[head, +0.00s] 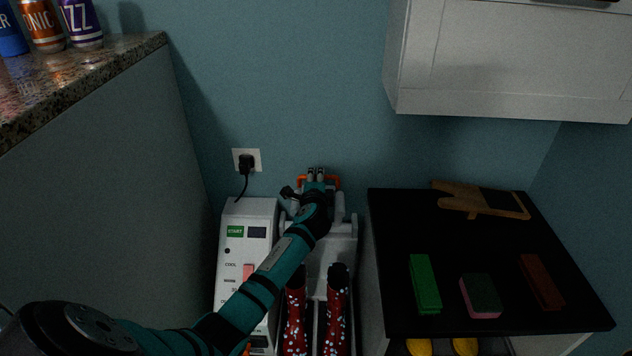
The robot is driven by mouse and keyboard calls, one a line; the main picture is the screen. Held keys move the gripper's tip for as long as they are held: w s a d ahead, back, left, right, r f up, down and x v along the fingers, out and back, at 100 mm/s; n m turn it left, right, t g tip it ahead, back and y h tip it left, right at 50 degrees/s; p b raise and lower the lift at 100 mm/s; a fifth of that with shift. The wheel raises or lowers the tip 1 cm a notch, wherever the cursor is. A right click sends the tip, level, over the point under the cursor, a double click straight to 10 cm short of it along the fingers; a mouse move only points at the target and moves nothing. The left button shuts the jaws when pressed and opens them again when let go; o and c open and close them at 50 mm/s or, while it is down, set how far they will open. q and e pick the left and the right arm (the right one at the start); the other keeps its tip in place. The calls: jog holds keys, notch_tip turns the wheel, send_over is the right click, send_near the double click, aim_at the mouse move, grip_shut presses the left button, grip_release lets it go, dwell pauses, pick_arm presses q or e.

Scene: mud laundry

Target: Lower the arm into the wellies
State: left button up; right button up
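Two red wellies with white dots, the left one (296,318) and the right one (337,312), stand side by side at the bottom centre with dark openings at the top. Behind them is a pale grey frame (341,228) with an orange bar (334,182) at its top, raised near the wall. My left gripper (316,174) is at the orange bar, its two fingertips close together. Whether it is closed on the bar I cannot tell. My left arm hides part of the frame and passes above the left welly. My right gripper is not in view.
A white control box (247,216) with START and COOL labels stands left of the wellies. A granite counter (130,52) with cans is at upper left. A wall cabinet (510,60) hangs upper right.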

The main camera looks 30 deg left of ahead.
pick_arm(q)
grip_shut()
dwell(0.6)
